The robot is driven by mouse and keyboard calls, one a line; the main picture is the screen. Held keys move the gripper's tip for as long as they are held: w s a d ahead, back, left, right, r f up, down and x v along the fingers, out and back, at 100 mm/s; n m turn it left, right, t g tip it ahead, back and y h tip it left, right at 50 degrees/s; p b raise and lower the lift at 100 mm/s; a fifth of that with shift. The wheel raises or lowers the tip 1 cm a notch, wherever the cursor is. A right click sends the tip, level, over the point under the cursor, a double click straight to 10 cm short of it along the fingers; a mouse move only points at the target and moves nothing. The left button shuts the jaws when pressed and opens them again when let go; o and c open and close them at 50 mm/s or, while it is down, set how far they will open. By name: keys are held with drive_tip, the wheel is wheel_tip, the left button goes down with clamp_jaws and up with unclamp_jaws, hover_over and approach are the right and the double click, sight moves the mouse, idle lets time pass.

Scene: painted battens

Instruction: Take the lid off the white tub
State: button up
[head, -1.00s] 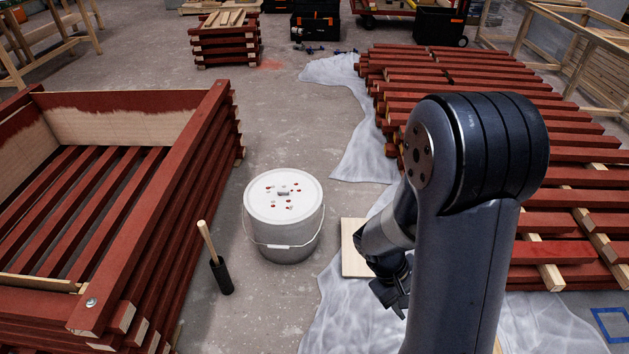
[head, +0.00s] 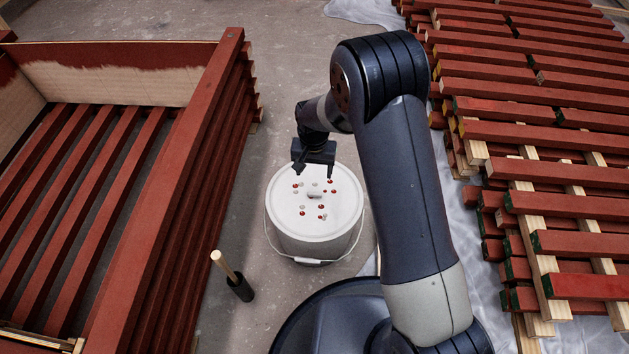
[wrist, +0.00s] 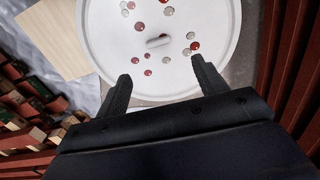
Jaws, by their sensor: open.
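The white tub (head: 300,243) stands upright on the concrete floor with its wire handle hanging at the front. Its round white lid (head: 290,208) is on it, dotted with red and pale spots, with a small raised grip (head: 314,195) near the middle. My gripper (head: 314,172) is open and empty above the far part of the lid. In the wrist view, my two fingers (wrist: 163,82) are spread apart and point toward the lid (wrist: 105,38), with its raised grip (wrist: 158,41) ahead of and between them. Whether the fingertips touch the lid is unclear.
Stacked red battens (head: 200,150) form a box wall close on the left. More red battens (head: 540,135) lie on the right over pale sheeting. Floor behind the tub is clear.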

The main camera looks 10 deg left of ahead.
sight(315, 193)
wheel_tip(315, 193, down, 11)
drive_tip(key=b, duration=0.4)
drive_tip(key=shift+s+d+r+b, duration=0.1)
drive_tip(key=shift+s+d+b, duration=0.05)
drive_tip(key=shift+b, duration=0.25)
drive_tip(key=shift+r, duration=0.1)
drive_tip(key=shift+c, duration=0.5)
drive_tip(key=c, duration=1.1)
